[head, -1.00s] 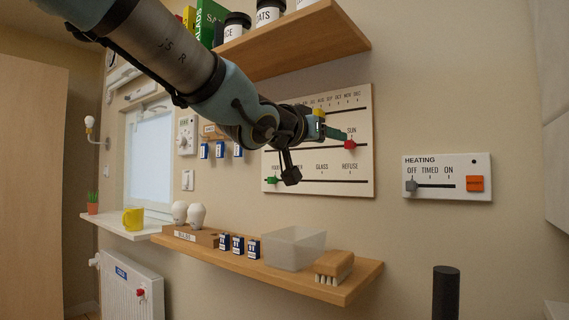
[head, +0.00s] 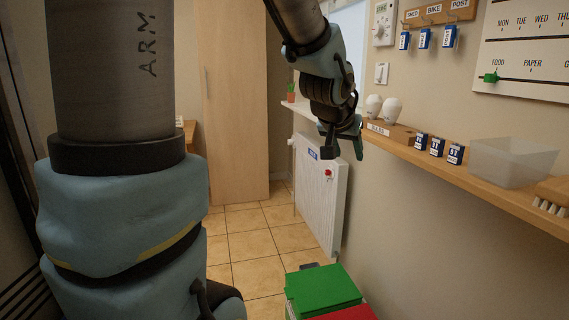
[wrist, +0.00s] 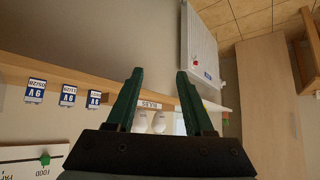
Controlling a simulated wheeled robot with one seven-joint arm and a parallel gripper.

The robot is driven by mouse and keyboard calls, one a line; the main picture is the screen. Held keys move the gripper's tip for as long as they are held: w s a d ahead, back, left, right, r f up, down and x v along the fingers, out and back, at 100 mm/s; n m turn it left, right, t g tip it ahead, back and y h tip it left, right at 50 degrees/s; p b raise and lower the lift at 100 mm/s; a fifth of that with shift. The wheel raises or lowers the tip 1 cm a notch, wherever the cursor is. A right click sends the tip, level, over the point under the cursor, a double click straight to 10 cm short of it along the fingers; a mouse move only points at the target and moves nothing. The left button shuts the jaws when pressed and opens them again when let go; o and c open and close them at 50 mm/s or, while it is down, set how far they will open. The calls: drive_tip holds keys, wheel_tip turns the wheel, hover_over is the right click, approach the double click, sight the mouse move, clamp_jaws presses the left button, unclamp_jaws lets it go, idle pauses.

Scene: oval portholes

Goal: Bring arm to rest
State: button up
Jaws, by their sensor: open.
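My arm (head: 115,80) fills the left of the head view and reaches over to the upper middle. My gripper (head: 344,142) hangs in the air in front of the radiator (head: 322,195) and the left end of the wooden shelf (head: 480,178). In the wrist view my gripper (wrist: 160,88) shows two dark green fingers set well apart, with nothing between them but the shelf and bulbs behind. It is open and empty, and it appears clear of the shelf.
Two white bulbs (head: 392,109), several blue boxes (head: 437,146), a clear bin (head: 510,163) and a brush (head: 553,195) sit on the shelf. A planner board (head: 530,80) hangs above. Green and red lids (head: 322,289) stand low in front. Tiled floor (head: 245,245) is free near the cabinet (head: 235,100).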

drive_tip(key=s+a+f+n+g+y, duration=0.1)
drive_tip(key=s+a+f+g, duration=0.1)
drive_tip(key=a, duration=0.5)
drive_tip(key=s+a+f+n+g+y+p, duration=0.1)
drive_tip(key=s+a+f+n+g, duration=0.1)
drive_tip(key=s+a+f, duration=0.3)
drive_tip(key=s+a+f+n+g+y, duration=0.1)
drive_tip(key=s+a+f, duration=0.3)
drive_tip(key=a, duration=0.5)
drive_tip(key=shift+s+a+f+n+g+y+p, duration=0.25)
drive_tip(key=shift+f+n+g+y+p, duration=0.15)
drive_tip(key=shift+f+g+y, duration=0.25)
idle(1.1)
